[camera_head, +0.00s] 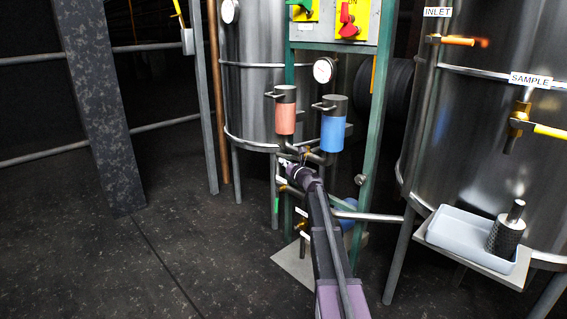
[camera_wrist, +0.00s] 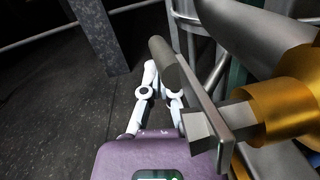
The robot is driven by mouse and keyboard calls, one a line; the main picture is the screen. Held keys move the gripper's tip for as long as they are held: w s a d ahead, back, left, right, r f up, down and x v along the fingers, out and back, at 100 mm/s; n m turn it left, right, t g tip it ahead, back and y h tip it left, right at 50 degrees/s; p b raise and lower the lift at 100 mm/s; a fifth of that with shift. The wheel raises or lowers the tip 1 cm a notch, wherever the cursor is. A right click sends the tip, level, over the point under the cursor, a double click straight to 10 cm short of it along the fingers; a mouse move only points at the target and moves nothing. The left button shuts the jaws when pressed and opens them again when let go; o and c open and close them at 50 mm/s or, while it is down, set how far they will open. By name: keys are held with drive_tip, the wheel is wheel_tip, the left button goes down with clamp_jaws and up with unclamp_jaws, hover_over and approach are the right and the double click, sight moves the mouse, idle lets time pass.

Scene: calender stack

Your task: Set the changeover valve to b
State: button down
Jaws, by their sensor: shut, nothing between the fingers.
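The changeover valve is taken to be the brass-bodied valve (camera_wrist: 285,105) at the right of the wrist view. A grey flat lever (camera_wrist: 205,105) with a round grip (camera_wrist: 165,58) runs from it toward the upper left. In the head view, the pipework under the red canister (camera_head: 285,117) and blue canister (camera_head: 332,130) is partly hidden by my arm. My gripper (camera_wrist: 154,68) is shut and empty, its white fingers just left of the lever. Whether they touch the lever cannot be told. My gripper also shows in the head view (camera_head: 283,162). Position letters are not readable.
Green frame posts (camera_head: 382,90) flank the pipework, with a steel tank (camera_head: 250,80) behind. A larger tank (camera_head: 480,120) stands at right, above a shelf with a pale tray (camera_head: 450,235) and a knurled cylinder (camera_head: 506,236). Open floor (camera_head: 120,260) lies to the left.

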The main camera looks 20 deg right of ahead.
drive_tip(key=shift+f, duration=0.15)
drive_tip(key=s+d+f+b, duration=0.1)
drive_tip(key=s+f+b, duration=0.7)
drive_tip(key=f+b, duration=0.1)
drive_tip(key=shift+s+f+b, duration=0.2)
drive_tip(key=shift+s+b, duration=0.15)
drive_tip(key=shift+s, duration=0.05)
idle(0.3)
drive_tip(key=shift+r, duration=0.1)
drive_tip(key=shift+n+g+y, duration=0.3)
drive_tip(key=shift+y, duration=0.5)
drive_tip(key=r+p, duration=0.1)
drive_tip(key=s+d+r+p, duration=0.1)
drive_tip(key=p, duration=0.1)
drive_tip(key=s+d+r+p, duration=0.1)
drive_tip(key=r, duration=0.1)
drive_tip(key=shift+s+r+p, duration=0.1)
drive_tip(key=shift+s+p, duration=0.05)
drive_tip(key=shift+p, duration=0.2)
